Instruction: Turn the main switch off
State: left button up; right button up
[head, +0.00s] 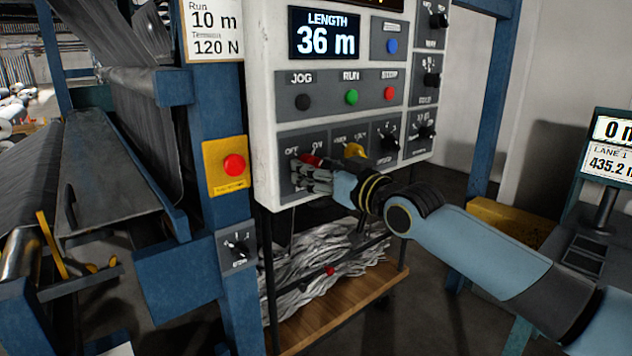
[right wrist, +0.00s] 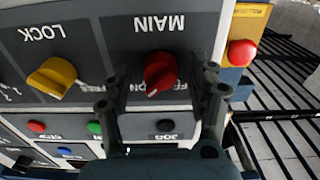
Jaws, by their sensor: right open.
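The main switch (right wrist: 160,72) is a red knob on a dark plate, labelled MAIN, which reads upside down in the right wrist view. Its pale mark points down and slightly left there, leaning to the ON side. In the head view the red knob (head: 311,160) shows just above my fingers, at the lower left of the white control panel (head: 264,110). My right gripper (right wrist: 160,95) is open, with one finger on each side of the knob; I cannot tell whether they touch it. It also shows in the head view (head: 312,178). My left gripper is out of view.
A yellow LOCK knob (right wrist: 52,78) sits beside the main switch. Black, green and red buttons (head: 351,97) lie above it in the head view. A red button on a yellow box (head: 234,165) is on the blue post to the left. A wooden shelf (head: 350,310) lies below.

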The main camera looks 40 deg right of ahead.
jog(key=shift+w, duration=0.15)
jog(key=c, duration=1.2)
jog(key=shift+o, duration=0.2)
